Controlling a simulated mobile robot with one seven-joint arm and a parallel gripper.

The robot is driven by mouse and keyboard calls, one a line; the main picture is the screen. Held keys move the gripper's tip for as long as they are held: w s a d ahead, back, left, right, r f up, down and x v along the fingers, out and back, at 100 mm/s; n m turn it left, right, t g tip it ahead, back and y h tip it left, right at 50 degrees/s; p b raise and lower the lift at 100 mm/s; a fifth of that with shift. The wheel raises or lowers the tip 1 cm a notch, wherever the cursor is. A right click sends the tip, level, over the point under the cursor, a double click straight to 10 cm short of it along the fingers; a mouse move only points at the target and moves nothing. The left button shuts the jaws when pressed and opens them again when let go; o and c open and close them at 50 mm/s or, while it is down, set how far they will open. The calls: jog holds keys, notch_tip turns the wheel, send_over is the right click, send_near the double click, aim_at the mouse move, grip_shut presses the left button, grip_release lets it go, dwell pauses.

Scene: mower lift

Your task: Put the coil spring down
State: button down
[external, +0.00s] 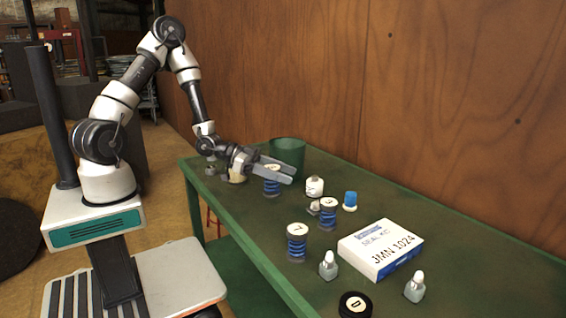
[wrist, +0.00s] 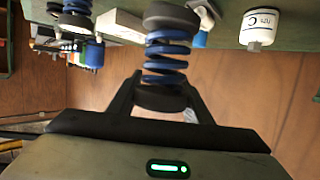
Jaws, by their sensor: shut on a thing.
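My gripper (external: 284,172) is over the far left part of the green table, shut on a blue coil spring (external: 272,188) with dark end caps and a white round label on top. In the wrist view the spring (wrist: 167,50) stands between the two fingers of my gripper (wrist: 160,88), which close around its one end cap. The spring looks upright; whether its base touches the table I cannot tell. Two similar blue springs stand on the table, one near the front (external: 297,244) and one farther back (external: 328,214).
A green cylinder (external: 288,150) stands just behind my gripper. A white bottle (external: 314,187) and a blue-capped item (external: 350,201) are to the right. A white box (external: 381,247), small bottles (external: 328,265) and a black disc (external: 355,305) lie nearer. The table's right end is clear.

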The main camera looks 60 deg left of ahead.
jog(key=w+d+r+m+g+h+b, duration=0.1)
jog(key=w+d+r, duration=0.15)
jog(key=d, duration=0.85)
jog(key=w+d+r+m+g+h+b, duration=0.1)
jog(key=w+d+m+g, duration=0.15)
jog(key=d, duration=0.75)
jog(key=w+d+r+m+g+h+b, duration=0.15)
jog(key=w+d, duration=0.25)
jog(key=d, duration=0.7)
jog(key=b, duration=0.1)
send_over(381, 254)
jog(key=shift+n+y, duration=0.25)
jog(key=shift+n, duration=0.05)
jog(key=shift+f, duration=4.65)
jog(key=shift+f, duration=0.15)
jog(key=c, duration=0.9)
grip_release()
jog(key=shift+f, duration=0.1)
